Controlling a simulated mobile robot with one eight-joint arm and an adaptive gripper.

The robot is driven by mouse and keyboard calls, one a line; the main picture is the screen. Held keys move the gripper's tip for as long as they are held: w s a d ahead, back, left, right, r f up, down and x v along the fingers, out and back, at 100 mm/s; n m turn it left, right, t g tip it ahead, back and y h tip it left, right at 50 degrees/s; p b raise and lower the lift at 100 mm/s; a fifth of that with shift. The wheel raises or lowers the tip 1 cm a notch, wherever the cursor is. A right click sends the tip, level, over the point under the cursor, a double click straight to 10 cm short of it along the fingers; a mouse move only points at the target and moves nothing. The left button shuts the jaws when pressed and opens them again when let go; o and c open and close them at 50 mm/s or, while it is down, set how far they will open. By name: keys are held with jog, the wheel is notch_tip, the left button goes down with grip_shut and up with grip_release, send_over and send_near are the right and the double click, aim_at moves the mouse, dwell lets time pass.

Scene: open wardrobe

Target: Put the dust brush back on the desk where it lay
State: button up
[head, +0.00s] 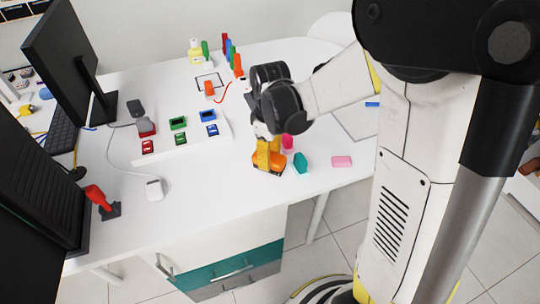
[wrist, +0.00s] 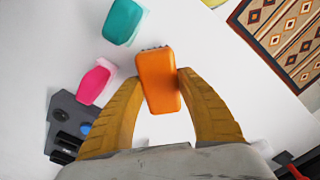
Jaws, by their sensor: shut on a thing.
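The dust brush (wrist: 157,80) is an orange block with a row of dark bristles along one edge. In the wrist view it sits between the two yellow fingers of my gripper (wrist: 160,100), which is shut on it. In the head view my gripper (head: 268,150) points down over the front part of the white desk (head: 220,190). The orange brush (head: 265,169) is at the fingertips, at or just above the desk top; I cannot tell whether it touches. The fingers partly hide it.
A teal block (head: 300,163) and a pink item (head: 288,142) stand close to the right of my gripper. A flat pink piece (head: 341,161) lies further right. A white board with coloured blocks (head: 181,140) lies to the left. The desk's front edge is near.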

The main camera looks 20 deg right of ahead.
jog(key=shift+f+b, duration=0.45)
jog(key=shift+f, duration=0.1)
jog(key=o, duration=1.4)
